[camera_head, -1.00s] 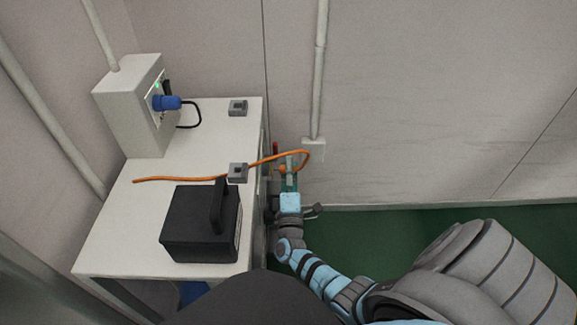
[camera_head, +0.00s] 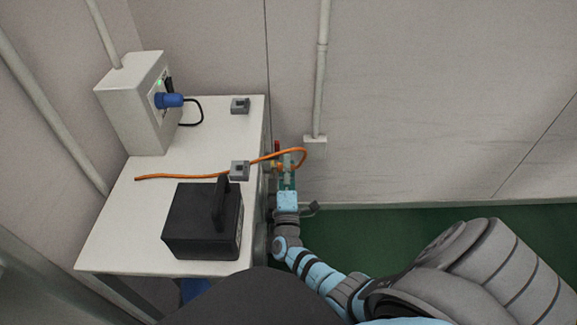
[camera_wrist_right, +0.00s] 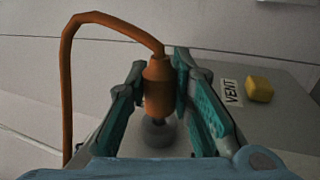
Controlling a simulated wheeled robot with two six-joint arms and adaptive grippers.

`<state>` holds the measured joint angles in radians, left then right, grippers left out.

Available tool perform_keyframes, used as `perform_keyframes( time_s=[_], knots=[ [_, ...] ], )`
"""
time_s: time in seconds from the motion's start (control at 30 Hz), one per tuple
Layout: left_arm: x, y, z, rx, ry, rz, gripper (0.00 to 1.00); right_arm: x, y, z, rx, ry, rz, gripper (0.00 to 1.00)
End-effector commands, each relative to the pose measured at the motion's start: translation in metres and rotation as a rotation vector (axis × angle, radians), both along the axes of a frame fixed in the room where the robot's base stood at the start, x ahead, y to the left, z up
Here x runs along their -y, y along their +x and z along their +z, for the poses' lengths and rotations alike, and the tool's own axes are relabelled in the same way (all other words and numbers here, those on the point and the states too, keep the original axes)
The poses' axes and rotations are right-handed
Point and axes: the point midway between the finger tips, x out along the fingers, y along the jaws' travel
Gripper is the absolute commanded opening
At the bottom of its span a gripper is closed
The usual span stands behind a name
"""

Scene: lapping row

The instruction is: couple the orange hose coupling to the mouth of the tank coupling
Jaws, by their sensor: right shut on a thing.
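My right gripper (camera_head: 288,170) is at the right side of the white table, near the wall. In the right wrist view its green-padded fingers are shut on the orange hose coupling (camera_wrist_right: 158,85). The orange hose (camera_wrist_right: 105,18) bends over from the coupling's top and hangs down at the left. A dark round piece (camera_wrist_right: 158,132) shows just beyond the coupling's narrow tip; I cannot tell whether they touch. It may be the tank coupling, whose mouth I cannot make out. My left gripper is not in view.
The orange hose runs across the white table (camera_head: 130,225) through a grey clip (camera_head: 239,170). A black box (camera_head: 200,235) with a handle stands at the table's front. A yellow knob (camera_wrist_right: 259,88) sits beside a VENT label (camera_wrist_right: 231,92). Green floor (camera_head: 400,230) is clear at right.

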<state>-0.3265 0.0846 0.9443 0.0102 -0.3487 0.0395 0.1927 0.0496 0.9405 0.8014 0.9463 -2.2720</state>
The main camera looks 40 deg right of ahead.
Motion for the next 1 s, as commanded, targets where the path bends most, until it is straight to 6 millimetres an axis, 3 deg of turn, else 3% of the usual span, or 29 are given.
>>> perform_keyframes(
  time_s=[0.9,0.93,1.0],
  knots=[
    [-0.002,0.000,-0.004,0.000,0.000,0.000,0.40,-0.016,0.012,0.001,0.001,0.002,0.004,0.00],
    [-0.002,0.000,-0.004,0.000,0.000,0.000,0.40,-0.016,0.012,0.001,0.001,0.001,0.005,0.23],
    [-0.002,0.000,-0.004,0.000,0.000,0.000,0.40,-0.016,0.012,0.001,0.001,0.001,0.005,0.34]
  ],
)
